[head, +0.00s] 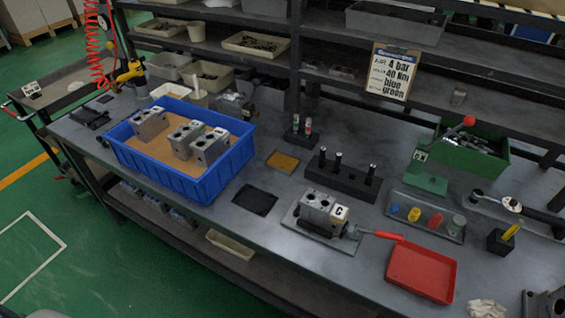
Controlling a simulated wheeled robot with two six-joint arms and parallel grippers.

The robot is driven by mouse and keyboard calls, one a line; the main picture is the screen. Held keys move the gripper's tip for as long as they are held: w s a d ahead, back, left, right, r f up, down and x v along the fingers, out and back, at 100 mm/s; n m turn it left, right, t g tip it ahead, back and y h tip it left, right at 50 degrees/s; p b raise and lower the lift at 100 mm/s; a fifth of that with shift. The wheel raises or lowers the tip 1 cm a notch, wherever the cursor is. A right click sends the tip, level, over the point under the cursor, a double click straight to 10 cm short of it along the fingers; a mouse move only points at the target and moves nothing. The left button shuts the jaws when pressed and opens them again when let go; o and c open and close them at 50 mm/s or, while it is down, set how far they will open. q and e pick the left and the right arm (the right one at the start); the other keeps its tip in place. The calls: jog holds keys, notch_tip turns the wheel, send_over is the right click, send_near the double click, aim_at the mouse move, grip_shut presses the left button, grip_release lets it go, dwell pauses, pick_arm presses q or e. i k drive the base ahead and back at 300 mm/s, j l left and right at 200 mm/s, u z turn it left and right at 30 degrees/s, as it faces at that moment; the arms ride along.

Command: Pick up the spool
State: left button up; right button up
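A black rack (343,185) stands on the middle of the workbench. Neither of my grippers shows in the head view.
A blue bin (205,184) with several grey blocks stands at left. At right are a red tray (421,272), a tray of coloured parts (427,217) and a green box (470,151). A sign (391,73) hangs from the shelf above. Bare bench lies around the black mat (256,200).

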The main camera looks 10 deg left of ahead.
aim_at(337, 166)
jog(key=i+j, duration=0.1)
jog(key=j, duration=0.35)
jog(key=i+j, duration=0.1)
jog(key=j, duration=0.35)
jog(key=i+j, duration=0.1)
jog(key=j, duration=0.35)
